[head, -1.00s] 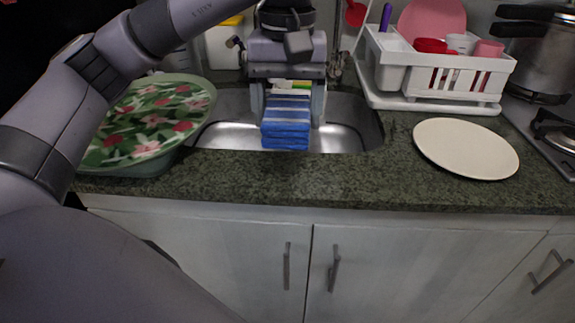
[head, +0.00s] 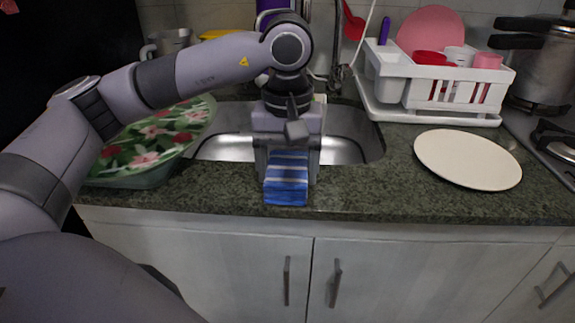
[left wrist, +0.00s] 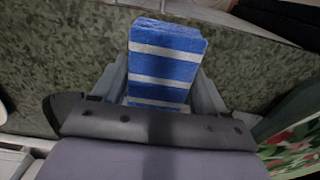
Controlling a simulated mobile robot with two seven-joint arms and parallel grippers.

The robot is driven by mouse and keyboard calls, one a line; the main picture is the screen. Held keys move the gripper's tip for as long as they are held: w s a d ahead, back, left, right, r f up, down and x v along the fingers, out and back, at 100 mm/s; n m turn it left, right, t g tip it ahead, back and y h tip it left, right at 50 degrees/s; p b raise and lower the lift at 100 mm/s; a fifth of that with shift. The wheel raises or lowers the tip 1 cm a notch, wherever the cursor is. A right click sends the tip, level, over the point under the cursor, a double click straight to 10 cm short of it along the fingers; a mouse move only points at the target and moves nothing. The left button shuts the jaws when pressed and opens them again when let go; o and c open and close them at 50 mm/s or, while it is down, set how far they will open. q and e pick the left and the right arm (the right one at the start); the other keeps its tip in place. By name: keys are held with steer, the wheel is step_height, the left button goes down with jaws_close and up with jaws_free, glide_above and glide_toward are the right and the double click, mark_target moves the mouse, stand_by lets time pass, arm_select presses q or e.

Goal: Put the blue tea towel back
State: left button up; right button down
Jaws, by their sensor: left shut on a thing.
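The blue tea towel (head: 287,181) is folded, with pale stripes, and shows below my left gripper in the head view. My left gripper (head: 287,172) is shut on it, one finger on each side. The towel is at the front edge of the sink, over the granite counter strip; I cannot tell whether it touches the counter. In the left wrist view the towel (left wrist: 163,65) sits between the two fingers of the left gripper (left wrist: 165,88). My right gripper is not in view.
The steel sink (head: 345,150) lies behind the towel. A floral-patterned round item (head: 155,138) is at the left. A cream plate (head: 467,160) lies on the counter (head: 390,195) at the right, before a white dish rack (head: 440,88). Cabinet doors (head: 400,270) are below.

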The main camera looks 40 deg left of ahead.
mark_target(287, 167)
arm_select(q)
steer(key=o, duration=0.9)
steer(key=shift+o, duration=0.2)
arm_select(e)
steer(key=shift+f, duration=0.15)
arm_select(q)
steer(key=shift+r+p, duration=0.25)
steer(key=shift+p, duration=0.1)
step_height(287, 167, up, 12)
steer(key=p, duration=0.2)
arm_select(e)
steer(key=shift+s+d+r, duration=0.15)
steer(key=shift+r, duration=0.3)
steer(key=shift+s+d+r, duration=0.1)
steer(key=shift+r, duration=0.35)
arm_select(q)
steer(key=shift+f, duration=0.15)
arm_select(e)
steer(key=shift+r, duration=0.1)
